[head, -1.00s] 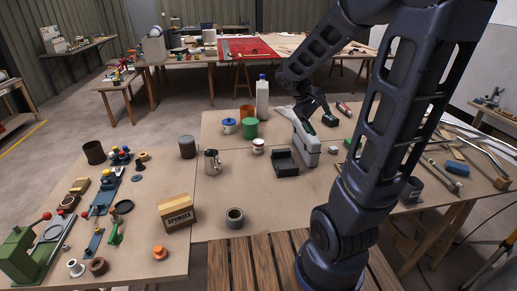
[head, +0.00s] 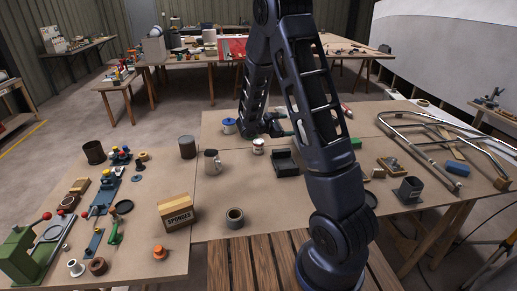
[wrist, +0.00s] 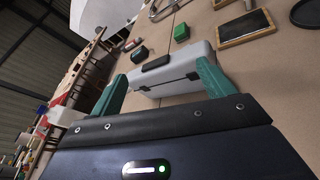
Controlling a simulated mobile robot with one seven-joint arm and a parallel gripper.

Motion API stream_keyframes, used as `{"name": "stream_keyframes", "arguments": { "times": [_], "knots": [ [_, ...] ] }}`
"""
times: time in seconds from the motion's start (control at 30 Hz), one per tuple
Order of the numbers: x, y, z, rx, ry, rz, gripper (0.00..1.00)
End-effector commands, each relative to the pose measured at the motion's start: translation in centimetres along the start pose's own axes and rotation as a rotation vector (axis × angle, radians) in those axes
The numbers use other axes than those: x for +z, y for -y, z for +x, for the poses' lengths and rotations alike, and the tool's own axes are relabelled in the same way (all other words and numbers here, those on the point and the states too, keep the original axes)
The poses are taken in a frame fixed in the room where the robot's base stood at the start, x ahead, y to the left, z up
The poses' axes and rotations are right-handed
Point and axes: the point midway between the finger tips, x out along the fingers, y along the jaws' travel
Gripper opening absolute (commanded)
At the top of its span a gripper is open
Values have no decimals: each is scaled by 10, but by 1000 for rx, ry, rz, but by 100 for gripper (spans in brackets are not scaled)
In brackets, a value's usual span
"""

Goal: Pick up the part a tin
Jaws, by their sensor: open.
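A small white tin with a reddish band (head: 258,146), which may be the part a tin, stands upright on the middle table in the head view. I cannot read its label. A tin with a blue lid (head: 229,126) stands behind it to the left. My gripper (head: 275,126) is just behind and right of the small tin, partly hidden by my arm. In the wrist view my gripper (wrist: 160,88) has its two green fingers apart, with a pale grey case (wrist: 172,70) ahead of them. I cannot tell whether they touch it. I cannot make out the small tin in the wrist view.
A black open tray (head: 286,163) stands right of the small tin. A tubular metal frame (head: 440,135) lies at right. The table's front middle is mostly clear.

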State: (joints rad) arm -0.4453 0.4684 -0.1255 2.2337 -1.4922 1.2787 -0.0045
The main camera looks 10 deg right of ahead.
Motion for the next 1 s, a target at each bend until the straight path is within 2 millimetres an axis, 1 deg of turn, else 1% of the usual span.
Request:
{"name": "stream_keyframes", "arguments": {
  "times": [0.03,0.17,0.2,0.27,0.3,0.37,0.4,0.6,0.7,0.8,0.9,1.0],
  "knots": [
    [-17,-5,-2,41,9,-41,81],
    [-57,-18,-7,156,34,-138,81],
    [-70,-21,-9,192,40,-167,81],
    [-90,-26,-12,247,50,-210,81],
    [-103,-28,-15,285,56,-239,81],
    [-124,-31,-20,340,62,-281,81],
    [-138,-33,-23,378,66,-309,81],
    [-204,-34,-41,554,80,-434,81],
    [-227,-32,-48,619,83,-476,81],
    [-242,-31,-53,660,83,-502,81],
    [-249,-31,-54,680,83,-514,81],
    [-250,-34,-51,683,84,-515,81]
  ]
}}
